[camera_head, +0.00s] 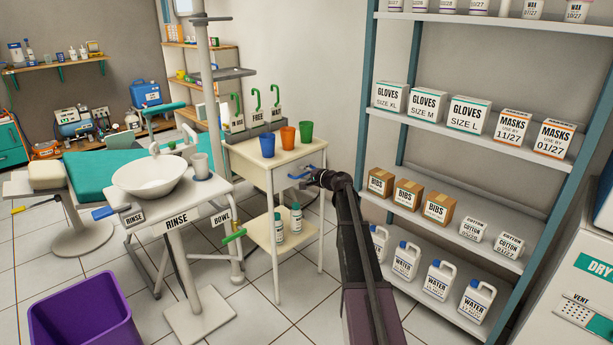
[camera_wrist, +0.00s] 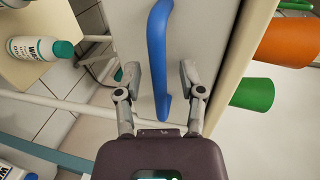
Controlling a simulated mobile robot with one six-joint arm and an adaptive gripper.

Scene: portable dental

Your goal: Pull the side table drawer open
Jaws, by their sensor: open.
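The side table (camera_head: 250,158) is cream, with a drawer (camera_head: 290,180) below its top. The drawer front carries a blue bar handle (camera_head: 298,176). In the wrist view the blue handle (camera_wrist: 158,60) runs lengthwise up the picture. Its near end lies between the fingers of my gripper (camera_wrist: 160,85). The fingers are open, one on each side of the handle, with gaps visible. In the head view my gripper (camera_head: 312,178) is at the drawer front, partly hidden by my arm. The drawer appears shut.
Blue (camera_head: 267,144), orange (camera_head: 288,137) and green (camera_head: 306,131) cups stand on the side table. Two bottles (camera_head: 295,217) stand on its lower shelf. A shelf rack (camera_head: 470,135) with boxes and water jugs stands to the right. A rinse stand (camera_head: 178,205) is at left.

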